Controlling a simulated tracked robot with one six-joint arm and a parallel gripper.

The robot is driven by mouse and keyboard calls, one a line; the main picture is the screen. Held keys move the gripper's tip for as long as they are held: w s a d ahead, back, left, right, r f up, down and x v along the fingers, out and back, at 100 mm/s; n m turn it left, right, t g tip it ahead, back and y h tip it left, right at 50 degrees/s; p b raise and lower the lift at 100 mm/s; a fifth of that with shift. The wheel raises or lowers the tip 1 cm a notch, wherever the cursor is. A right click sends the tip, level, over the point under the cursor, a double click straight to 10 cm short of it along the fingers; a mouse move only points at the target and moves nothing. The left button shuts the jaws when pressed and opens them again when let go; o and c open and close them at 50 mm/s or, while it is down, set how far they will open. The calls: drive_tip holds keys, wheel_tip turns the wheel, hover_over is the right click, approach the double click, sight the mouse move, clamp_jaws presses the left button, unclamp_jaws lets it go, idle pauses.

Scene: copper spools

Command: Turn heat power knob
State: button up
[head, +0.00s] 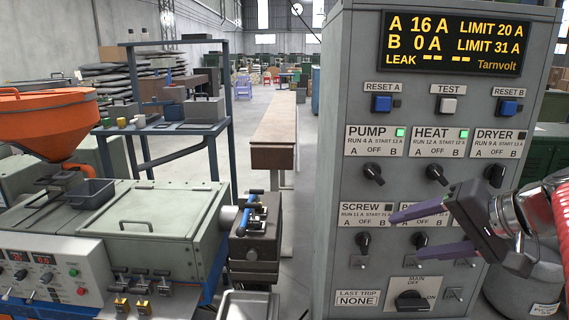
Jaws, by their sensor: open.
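The HEAT knob (437,173) is a dark rotary knob on the grey control cabinet (338,150). It sits under the HEAT label (433,142), marked A, OFF and B, with a lit green lamp (463,134).
The PUMP knob (373,173) and DRYER knob (494,175) flank HEAT; PUMP's lamp is green, DRYER's dark. The SCREW knob (364,241) and MAIN switch (412,300) are lower. The display (454,43) reads A 16 A, limit 20 A; B 0 A, limit 31 A.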

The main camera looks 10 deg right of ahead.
sight(442, 177)
drive_tip(key=s+d+r+t+h, duration=0.2)
drive_tip(key=d+r, duration=0.3)
drive_tip(key=d, duration=0.1)
drive_tip(key=s+d+r+t+h, duration=0.2)
drive_tip(key=d+r+t, duration=0.1)
drive_tip(key=d+r, duration=0.2)
drive_tip(key=shift+d, duration=0.75)
drive_tip(key=shift+w, duration=0.1)
drive_tip(key=shift+x, duration=6.75)
drive_tip(key=shift+c, duration=0.3)
drive_tip(key=c, duration=0.9)
drive_tip(key=shift+a, duration=0.15)
drive_tip(key=shift+c, duration=0.4)
